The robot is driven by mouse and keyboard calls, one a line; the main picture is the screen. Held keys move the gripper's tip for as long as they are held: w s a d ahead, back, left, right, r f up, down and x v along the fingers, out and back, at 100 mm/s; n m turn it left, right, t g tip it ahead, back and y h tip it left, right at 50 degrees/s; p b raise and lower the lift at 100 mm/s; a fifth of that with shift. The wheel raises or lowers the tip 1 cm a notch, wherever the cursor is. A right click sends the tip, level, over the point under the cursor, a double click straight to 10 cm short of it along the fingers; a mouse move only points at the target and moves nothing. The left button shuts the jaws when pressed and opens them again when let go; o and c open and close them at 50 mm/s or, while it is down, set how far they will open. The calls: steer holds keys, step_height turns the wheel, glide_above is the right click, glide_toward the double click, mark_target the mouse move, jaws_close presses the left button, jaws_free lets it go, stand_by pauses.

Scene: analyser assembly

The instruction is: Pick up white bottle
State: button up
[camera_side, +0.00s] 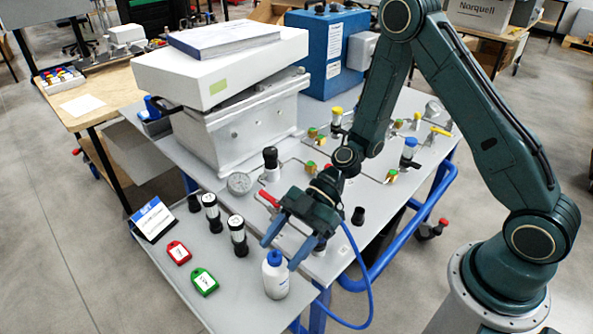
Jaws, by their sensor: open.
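The white bottle (276,279) with a blue cap stands upright near the front edge of the grey table. My gripper (281,252) is open, with two blue fingers pointing down and toward the bottle. The fingertips are close to the bottle's cap, one to its upper left and one to its right. I cannot tell whether they touch it or are at its depth. Nothing is held.
A green tag (204,281) and a red tag (179,252) lie left of the bottle. Black-and-white cylinders (238,236) and a small sign (152,219) stand behind them. A gauge (239,183) and valves are farther back. A blue hose (357,270) hangs right of the bottle.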

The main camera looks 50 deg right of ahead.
steer(key=shift+a+f, duration=0.2)
steer(key=shift+a, duration=0.15)
steer(key=shift+f, duration=0.1)
jaws_close()
stand_by(0.3)
